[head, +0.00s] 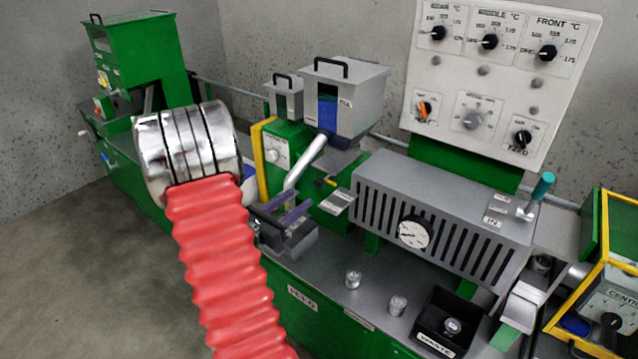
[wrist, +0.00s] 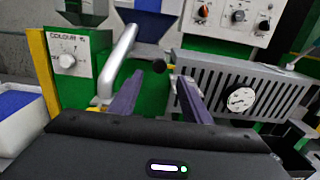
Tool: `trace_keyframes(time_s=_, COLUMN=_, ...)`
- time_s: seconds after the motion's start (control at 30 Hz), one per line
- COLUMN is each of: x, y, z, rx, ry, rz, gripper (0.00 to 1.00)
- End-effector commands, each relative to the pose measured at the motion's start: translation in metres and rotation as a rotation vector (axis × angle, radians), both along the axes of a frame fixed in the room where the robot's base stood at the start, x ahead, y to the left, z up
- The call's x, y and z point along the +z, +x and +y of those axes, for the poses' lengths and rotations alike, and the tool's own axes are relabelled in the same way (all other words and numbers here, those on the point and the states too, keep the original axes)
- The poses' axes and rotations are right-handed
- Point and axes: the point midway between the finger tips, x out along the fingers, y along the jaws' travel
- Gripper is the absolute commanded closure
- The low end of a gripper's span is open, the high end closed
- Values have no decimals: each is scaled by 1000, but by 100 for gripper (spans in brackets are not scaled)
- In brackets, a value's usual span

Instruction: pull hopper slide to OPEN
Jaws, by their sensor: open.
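The grey hopper (head: 362,92) with a blue window and black top handle stands at the back centre in the head view. The fingers also show in the wrist view (wrist: 160,82). The knob appears apart from both fingers. I cannot read any OPEN mark.
A slanted silver pipe (head: 305,162) runs close to the left of the knob. The slotted grey barrel cover (head: 440,215) with a gauge stands to the right. A white colour dial box (wrist: 70,60) is at left. A black waste tray (head: 447,322) sits at the front.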

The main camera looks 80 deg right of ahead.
Motion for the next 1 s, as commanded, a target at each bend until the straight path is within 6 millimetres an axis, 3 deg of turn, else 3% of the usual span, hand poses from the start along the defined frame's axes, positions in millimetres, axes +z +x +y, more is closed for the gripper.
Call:
trace_keyframes(time_s=0.6, x=0, y=-37, z=-84, rx=-3, ry=0, rz=-1, gripper=56)
trace_keyframes(time_s=0.8, x=-1, y=-43, z=-99, rx=-1, ry=1, rz=1, gripper=56)
trace_keyframes(time_s=1.0, x=0, y=-44, z=-101, rx=-1, ry=1, rz=1, gripper=56)
